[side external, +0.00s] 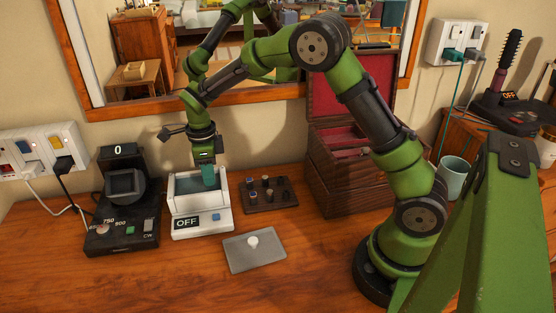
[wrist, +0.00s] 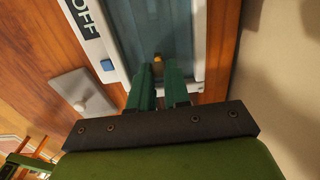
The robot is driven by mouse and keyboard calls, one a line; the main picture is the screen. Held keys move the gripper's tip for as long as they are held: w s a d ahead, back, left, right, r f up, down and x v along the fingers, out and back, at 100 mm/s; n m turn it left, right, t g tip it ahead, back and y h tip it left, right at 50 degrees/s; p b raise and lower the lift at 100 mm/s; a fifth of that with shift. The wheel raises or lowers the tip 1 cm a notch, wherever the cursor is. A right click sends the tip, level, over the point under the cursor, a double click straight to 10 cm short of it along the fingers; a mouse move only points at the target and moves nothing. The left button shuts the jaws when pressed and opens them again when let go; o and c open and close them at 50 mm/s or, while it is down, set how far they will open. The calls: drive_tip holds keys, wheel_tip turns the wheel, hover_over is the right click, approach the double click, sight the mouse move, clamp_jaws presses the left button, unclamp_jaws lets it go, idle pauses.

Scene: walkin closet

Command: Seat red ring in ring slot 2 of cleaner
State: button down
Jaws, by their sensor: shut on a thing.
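The cleaner (side external: 202,222) is a white box marked OFF with a blue button and an open, water-coloured tank. In the wrist view the cleaner's white rim (wrist: 103,45) runs along the left of the tank. My gripper (side external: 209,184) points down into the tank, green fingers close together. In the wrist view my gripper (wrist: 161,70) has a small gold-orange bit, seemingly the red ring (wrist: 157,59), at its fingertips. The fingers hide most of it, and no red shows clearly. I cannot make out slot 2 or whether the ring touches it.
A grey lid with a white knob (side external: 267,258) lies in front of the cleaner. A dark pegged holder (side external: 283,203) stands to its right, before a wooden jewellery box (side external: 335,180). A black device (side external: 122,238) stands close on the left. The front of the table is clear.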

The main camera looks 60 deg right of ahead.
drive_tip(key=shift+f, duration=1.15)
idle(1.5)
drive_tip(key=c, duration=1)
unclamp_jaws()
drive_tip(key=shift+r, duration=0.1)
wheel_tip(320, 180, up, 17)
drive_tip(key=shift+f, duration=0.15)
